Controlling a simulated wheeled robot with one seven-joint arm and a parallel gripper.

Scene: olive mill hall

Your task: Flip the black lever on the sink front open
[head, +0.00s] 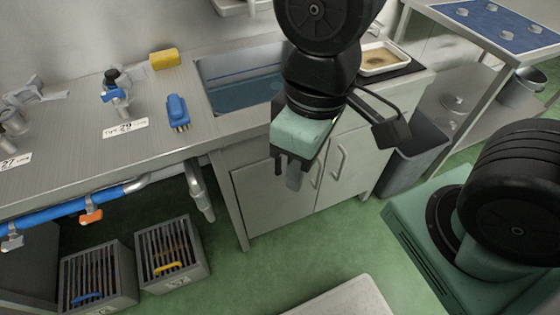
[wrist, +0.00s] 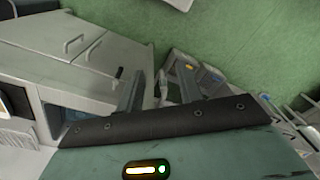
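The sink (head: 238,92) is a steel basin set in the counter, with pale cabinet doors (head: 272,192) below. My gripper (head: 292,172) is in front of the sink cabinet, pointing down. In the wrist view its two fingers (wrist: 161,80) are apart with nothing visible between them. I cannot clearly make out the black lever in the head view; my arm and gripper cover part of the sink front. A small dark piece (wrist: 119,72) shows just left of the left finger in the wrist view and may be the lever. Its position cannot be told.
A blue brush (head: 177,110), a yellow sponge (head: 164,59) and a blue-handled valve (head: 115,93) are on the counter. Blue and orange handles hang below it. Slatted crates (head: 172,252) stand on the floor at left. A grey bin (head: 412,155) stands right of the sink.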

